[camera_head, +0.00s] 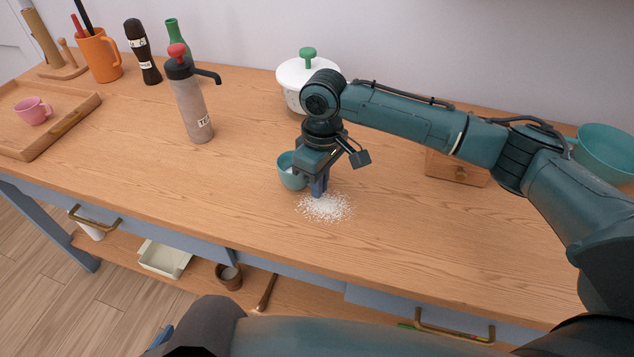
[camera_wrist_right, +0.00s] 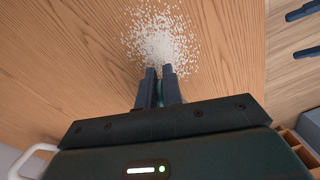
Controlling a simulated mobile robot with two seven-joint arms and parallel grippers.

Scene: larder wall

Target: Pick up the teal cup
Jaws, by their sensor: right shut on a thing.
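The teal cup (camera_head: 290,172) is on or just above the wooden counter, beside a patch of spilled white grains (camera_head: 325,207). My right gripper (camera_head: 319,190) points down at the cup's right side and is shut on its wall. In the right wrist view the fingertips (camera_wrist_right: 160,75) are close together with a sliver of teal between them; most of the cup is hidden there. Two separate dark fingers of my left gripper (camera_wrist_right: 303,31) show at the top right of the wrist view, apart and empty.
A soap-pump bottle (camera_head: 190,105) stands to the left, and a white lidded pot (camera_head: 293,78) behind. A wooden tray (camera_head: 60,135) with a pink cup (camera_head: 33,111) is at far left. A teal bowl (camera_head: 605,152) is at right. The counter's front middle is clear.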

